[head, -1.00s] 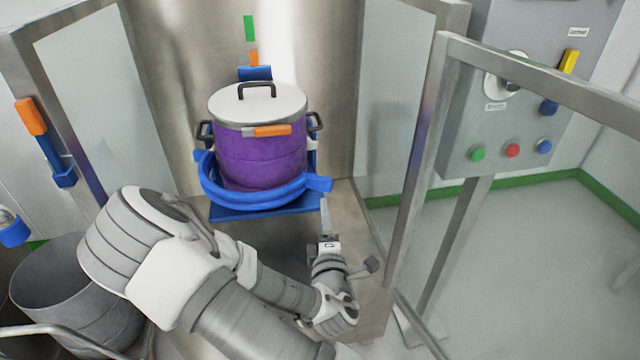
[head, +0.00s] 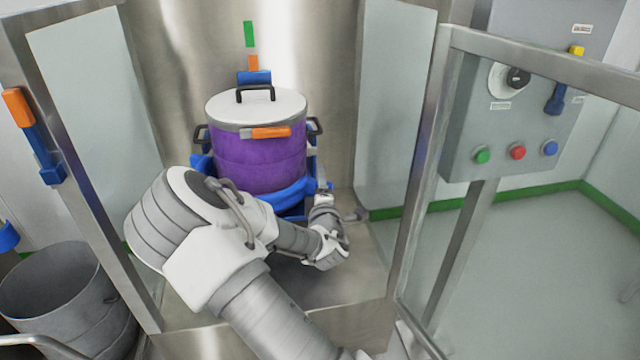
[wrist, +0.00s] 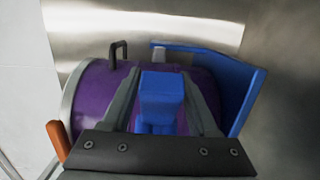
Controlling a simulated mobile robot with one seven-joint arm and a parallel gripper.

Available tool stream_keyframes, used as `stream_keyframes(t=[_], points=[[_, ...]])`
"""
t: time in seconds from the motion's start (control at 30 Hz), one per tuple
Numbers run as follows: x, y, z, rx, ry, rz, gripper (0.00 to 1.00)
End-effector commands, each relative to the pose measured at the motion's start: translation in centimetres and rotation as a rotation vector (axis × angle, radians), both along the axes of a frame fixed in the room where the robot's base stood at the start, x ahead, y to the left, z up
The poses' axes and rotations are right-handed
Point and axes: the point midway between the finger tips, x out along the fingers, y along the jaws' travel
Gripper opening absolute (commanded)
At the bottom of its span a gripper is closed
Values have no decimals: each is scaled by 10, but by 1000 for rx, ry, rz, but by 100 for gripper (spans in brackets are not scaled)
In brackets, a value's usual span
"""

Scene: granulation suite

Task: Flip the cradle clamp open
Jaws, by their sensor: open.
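A purple drum (head: 260,160) with a pale lid stands upright in the blue cradle (head: 203,166) against the steel back wall. The blue clamp band (head: 292,197) curves around the drum's lower front, partly hidden by my arm. My gripper (head: 323,194) is at the band's right end. In the wrist view, the clamp's blue end block (wrist: 161,98) lies between the two open fingers of my gripper (wrist: 160,75), one finger on each side. I cannot tell whether the fingers touch it. The drum (wrist: 92,100) shows behind them.
An orange latch (head: 270,132) sits on the drum's rim. A glass-panelled frame post (head: 420,160) stands to the right, with a control panel (head: 530,125) beyond it. A grey bin (head: 65,300) stands at lower left.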

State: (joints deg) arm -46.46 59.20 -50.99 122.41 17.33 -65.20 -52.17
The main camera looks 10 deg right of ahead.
Motion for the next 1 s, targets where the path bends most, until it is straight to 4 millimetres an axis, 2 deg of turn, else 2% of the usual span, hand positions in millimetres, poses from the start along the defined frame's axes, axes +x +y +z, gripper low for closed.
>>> stream_keyframes(t=[0.33,0.37,0.67,0.7,1.0], points=[[4,-1,0,0,1,0,60],[4,-1,0,0,1,0,56],[4,0,0,0,1,0,2],[4,0,0,0,1,0,0],[4,0,0,0,1,0,0]])
